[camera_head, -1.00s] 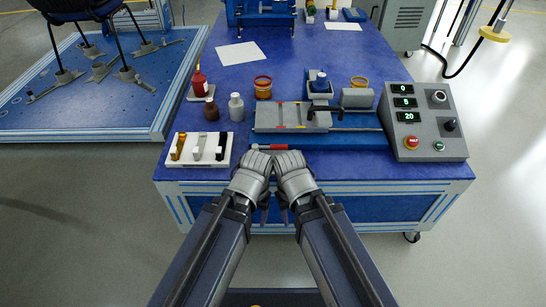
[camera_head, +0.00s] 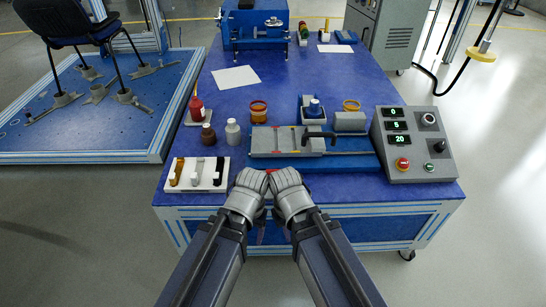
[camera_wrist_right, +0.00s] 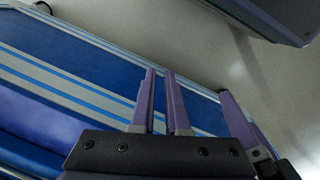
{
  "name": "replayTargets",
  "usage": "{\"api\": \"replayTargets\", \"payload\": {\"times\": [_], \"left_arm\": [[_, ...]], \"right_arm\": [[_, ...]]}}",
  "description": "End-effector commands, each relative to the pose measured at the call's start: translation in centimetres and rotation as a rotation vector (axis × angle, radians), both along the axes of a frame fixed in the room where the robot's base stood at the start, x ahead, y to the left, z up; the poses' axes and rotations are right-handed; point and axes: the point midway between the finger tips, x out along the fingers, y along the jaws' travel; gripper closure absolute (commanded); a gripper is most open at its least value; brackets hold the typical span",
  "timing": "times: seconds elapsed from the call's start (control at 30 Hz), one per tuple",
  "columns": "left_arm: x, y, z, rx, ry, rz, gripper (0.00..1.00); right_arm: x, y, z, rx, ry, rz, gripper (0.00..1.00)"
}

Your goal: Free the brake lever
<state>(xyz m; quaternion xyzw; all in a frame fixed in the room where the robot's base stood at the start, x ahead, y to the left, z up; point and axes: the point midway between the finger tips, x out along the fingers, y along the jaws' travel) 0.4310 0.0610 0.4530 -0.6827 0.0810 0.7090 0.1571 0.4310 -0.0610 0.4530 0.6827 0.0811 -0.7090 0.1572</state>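A black lever (camera_head: 318,136) with a bent handle lies across the grey fixture (camera_head: 270,141) on the blue table; the frames do not confirm that this is the brake lever. Both my forearms reach side by side to the table's front edge, short of the fixture. My right gripper's purple fingers (camera_wrist_right: 162,95) point away with a narrow, empty gap between them. Another purple finger, probably of my left gripper (camera_wrist_right: 240,118), shows beside them in the right wrist view. In the head view the fingers are mostly hidden below my wrists.
A control box (camera_head: 412,145) with a red button stands right of the fixture. A white tray (camera_head: 197,185) with several pieces lies left. Bottles and orange-brown jars (camera_head: 258,112) stand behind. A red item (camera_head: 270,171) is partly hidden by my wrists.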

Motion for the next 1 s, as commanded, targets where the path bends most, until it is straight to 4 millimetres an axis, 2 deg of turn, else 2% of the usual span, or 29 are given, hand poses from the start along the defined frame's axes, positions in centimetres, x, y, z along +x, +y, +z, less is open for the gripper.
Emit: {"api": "replayTargets", "payload": {"times": [0.03,0.1,0.17,0.3,0.5,0.7,0.83,1.0], "left_arm": [[0.0,0.0,2.9,0.001,0.0,-0.002,0.28],[0.0,0.0,4.8,0.001,0.001,-0.004,0.28],[0.0,0.0,6.4,0.002,0.001,-0.006,0.28],[0.1,0.3,9.9,0.006,-0.005,0.004,0.28],[0.0,0.1,14.0,0.002,0.001,0.006,0.28],[-0.1,0.0,16.1,-0.001,0.004,0.008,0.28],[-0.1,0.0,16.6,-0.002,0.005,0.008,0.28],[-0.1,-0.1,16.5,-0.003,0.006,0.008,0.28]], "right_arm": [[0.0,0.0,2.9,-0.001,0.0,0.002,0.94],[0.0,0.0,4.8,-0.001,0.001,0.004,1.0],[0.0,0.0,6.4,-0.002,0.001,0.007,1.0],[5.8,1.4,10.0,0.029,-0.122,-0.077,1.0],[12.1,3.0,14.4,0.097,-0.269,-0.208,1.0],[15.8,3.9,17.1,0.147,-0.357,-0.289,1.0],[16.8,4.2,17.7,0.164,-0.381,-0.311,1.0],[17.0,4.2,17.8,0.168,-0.388,-0.318,1.0]]}}
